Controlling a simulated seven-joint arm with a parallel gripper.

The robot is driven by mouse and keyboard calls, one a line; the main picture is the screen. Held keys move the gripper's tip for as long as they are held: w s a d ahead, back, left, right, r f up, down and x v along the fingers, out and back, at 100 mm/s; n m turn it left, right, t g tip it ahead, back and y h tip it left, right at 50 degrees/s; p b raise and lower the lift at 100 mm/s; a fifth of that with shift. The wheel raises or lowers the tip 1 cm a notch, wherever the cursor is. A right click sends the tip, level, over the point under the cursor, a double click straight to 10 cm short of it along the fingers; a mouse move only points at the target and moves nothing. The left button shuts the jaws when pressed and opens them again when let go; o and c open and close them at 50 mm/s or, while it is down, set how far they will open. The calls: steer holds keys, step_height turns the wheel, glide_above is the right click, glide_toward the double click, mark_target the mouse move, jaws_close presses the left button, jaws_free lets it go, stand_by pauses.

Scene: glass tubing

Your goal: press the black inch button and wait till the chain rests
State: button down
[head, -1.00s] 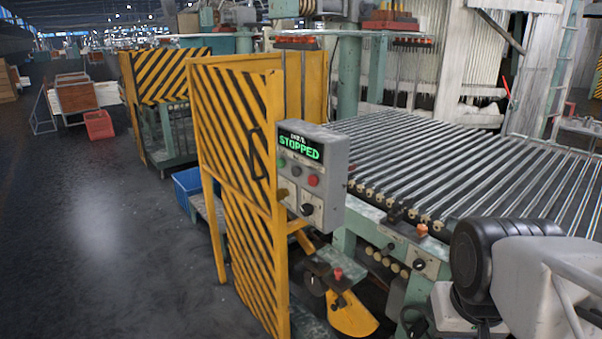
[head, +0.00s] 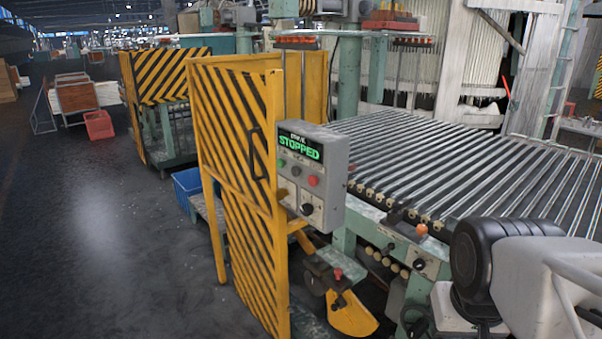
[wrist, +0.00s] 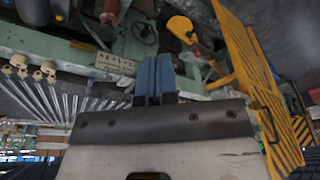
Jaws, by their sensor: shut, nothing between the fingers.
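A grey control box (head: 325,160) is mounted by the striped yellow guard in the head view. Its lit green display (head: 300,148) reads STOPPED. Below the display are a green button (head: 282,162) and a red button (head: 313,181). A round black control (head: 307,209) sits on the lower plate; I cannot tell whether it is a button or a knob. My gripper (wrist: 153,90) shows in the wrist view with its blue fingers shut and empty, in front of the machine's side. It does not show in the head view. I cannot make out the chain.
The yellow striped guard (head: 235,150) stands left of the box and also shows at the right of the wrist view (wrist: 270,85). The roller bed (head: 460,160) lies behind the box. An orange-topped control (head: 421,230) sits on its near edge. Open floor (head: 95,230) lies left.

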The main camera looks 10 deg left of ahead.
steer(key=m+t+y, duration=0.3)
steer(key=m+t, duration=0.4)
steer(key=t, duration=0.7)
glide_toward(297, 171)
steer(key=a+r, duration=0.1)
steer(key=a, duration=0.2)
steer(key=w+a+f+m+t+h, duration=0.1)
steer(key=a+f+m+t+h, duration=0.2)
steer(key=a, duration=0.6)
steer(key=shift+w+f+m+t, duration=0.2)
steer(key=shift+m+t, duration=0.3)
steer(key=shift+m, duration=0.3)
steer(key=shift+d, duration=0.1)
steer(key=w+d, duration=0.6)
